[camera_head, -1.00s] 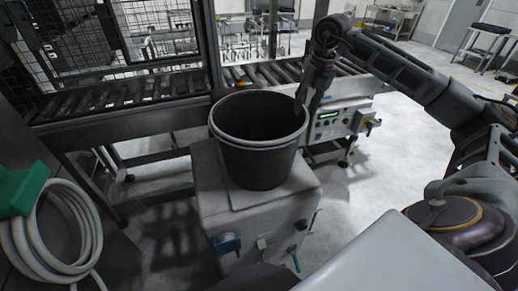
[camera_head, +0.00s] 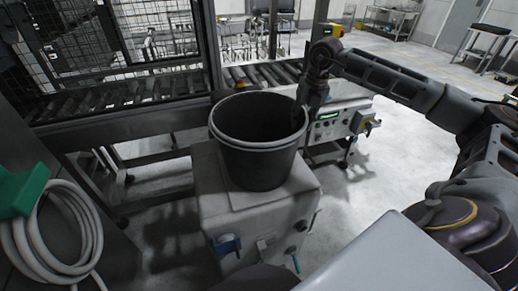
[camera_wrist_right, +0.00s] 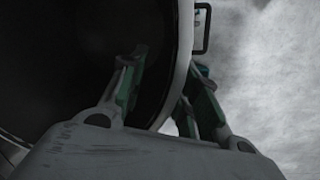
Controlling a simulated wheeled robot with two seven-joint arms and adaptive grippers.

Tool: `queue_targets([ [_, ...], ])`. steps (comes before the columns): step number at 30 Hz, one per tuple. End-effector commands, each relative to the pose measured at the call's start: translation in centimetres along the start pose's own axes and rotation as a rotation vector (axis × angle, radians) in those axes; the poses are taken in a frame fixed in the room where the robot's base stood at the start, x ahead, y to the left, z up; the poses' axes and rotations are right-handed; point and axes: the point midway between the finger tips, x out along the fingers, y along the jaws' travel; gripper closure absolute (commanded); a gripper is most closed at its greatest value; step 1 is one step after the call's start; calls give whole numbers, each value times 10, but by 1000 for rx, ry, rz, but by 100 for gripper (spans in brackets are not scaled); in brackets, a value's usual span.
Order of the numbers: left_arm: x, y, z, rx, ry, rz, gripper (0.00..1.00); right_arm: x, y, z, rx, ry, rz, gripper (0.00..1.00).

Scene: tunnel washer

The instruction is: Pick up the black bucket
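The black bucket (camera_head: 258,160) stands upright on a pale box-shaped unit (camera_head: 215,205), its mouth facing up. My right gripper (camera_head: 302,118) is at the right side of the bucket's rim. In the right wrist view, the bucket's rim and dark inside (camera_wrist_right: 70,60) fill the left part. The right gripper's fingers (camera_wrist_right: 168,65) are apart there, one inside the bucket and one outside, with the wall between them. A gap shows between the inner finger and the wall. My left gripper is not in view.
A roller conveyor (camera_head: 150,88) runs behind the bucket, with a mesh fence (camera_head: 70,40) at left. A control box (camera_head: 335,125) stands right of the bucket. A coiled pale hose (camera_head: 50,230) hangs at left. Open floor (camera_head: 400,150) lies at right.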

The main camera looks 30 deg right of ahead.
Motion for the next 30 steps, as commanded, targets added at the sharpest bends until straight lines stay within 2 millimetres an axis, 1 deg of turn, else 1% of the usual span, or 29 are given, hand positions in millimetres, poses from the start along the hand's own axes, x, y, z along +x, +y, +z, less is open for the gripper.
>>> queue_targets([
  [4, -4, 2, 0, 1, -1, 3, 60, 16, 0, -1, 0, 1, -1, 68],
  [9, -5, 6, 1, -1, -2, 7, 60, 26, 0, 0, 0, -1, 1, 68],
  [23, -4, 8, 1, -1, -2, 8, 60, 27, 0, 0, 0, -1, 1, 68],
  [26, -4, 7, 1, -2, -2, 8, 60, 27, 0, 0, 0, -1, 1, 80],
  [30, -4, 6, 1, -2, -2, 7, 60, 27, 0, 0, 0, -1, 1, 98],
])
